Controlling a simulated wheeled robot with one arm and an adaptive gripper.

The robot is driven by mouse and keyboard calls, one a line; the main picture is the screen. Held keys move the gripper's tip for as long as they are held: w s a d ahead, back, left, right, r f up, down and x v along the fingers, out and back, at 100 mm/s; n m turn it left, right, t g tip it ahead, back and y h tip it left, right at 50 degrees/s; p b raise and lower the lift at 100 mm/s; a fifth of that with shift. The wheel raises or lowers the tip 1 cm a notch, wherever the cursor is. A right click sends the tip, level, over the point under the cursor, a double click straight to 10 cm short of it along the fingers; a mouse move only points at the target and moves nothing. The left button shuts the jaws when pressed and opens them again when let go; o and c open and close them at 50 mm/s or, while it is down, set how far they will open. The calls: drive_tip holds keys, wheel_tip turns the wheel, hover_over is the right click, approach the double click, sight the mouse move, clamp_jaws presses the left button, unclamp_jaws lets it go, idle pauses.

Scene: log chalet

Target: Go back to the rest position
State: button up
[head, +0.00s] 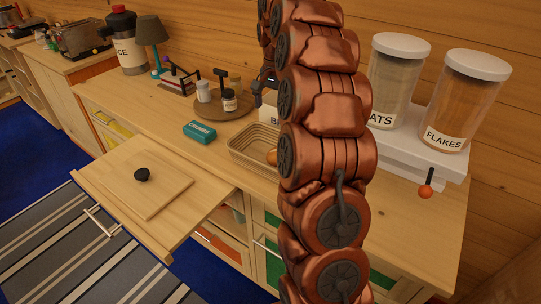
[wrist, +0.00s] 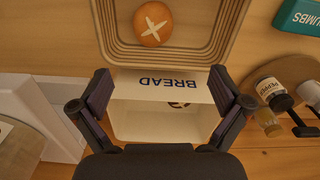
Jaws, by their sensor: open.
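My gripper (wrist: 160,88) is open in the wrist view, its two dark fingers apart with nothing between them. Beyond the fingers is a white box marked BREAD (wrist: 165,88); a small brown item shows at its label's lower edge, too little seen to name. In the head view my copper arm stands upright in front of the counter and hides most of this box (head: 269,117). Only a dark bit of my gripper (head: 262,83) shows beside the arm, above the box.
A wicker basket (head: 243,158) with a round bun (wrist: 152,24) stands by the box. A round tray (head: 207,112) holds small jars. A teal box (head: 199,131) lies nearby. Jars of oats (head: 394,80) and flakes (head: 464,100) stand right. A pulled-out board (head: 125,205) juts out left.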

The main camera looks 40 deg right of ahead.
drive_tip(key=shift+r, duration=0.55)
drive_tip(key=s+a+n, duration=0.3)
drive_tip(key=s+a, duration=0.3)
drive_tip(key=a, duration=0.3)
drive_tip(key=s+a+n, duration=0.4)
drive_tip(key=s+a, duration=0.3)
drive_tip(key=a, duration=0.2)
drive_tip(key=s+a+f+n+g, duration=0.1)
drive_tip(key=s+a+f+n, duration=0.2)
drive_tip(key=s, duration=0.7)
drive_tip(key=s+a+f+n, duration=0.2)
drive_tip(key=s+a+f, duration=0.2)
drive_tip(key=s, duration=0.7)
drive_tip(key=shift+a+f+n+g, duration=0.35)
drive_tip(key=shift+a+n+g, duration=0.05)
drive_tip(key=shift+a, duration=0.25)
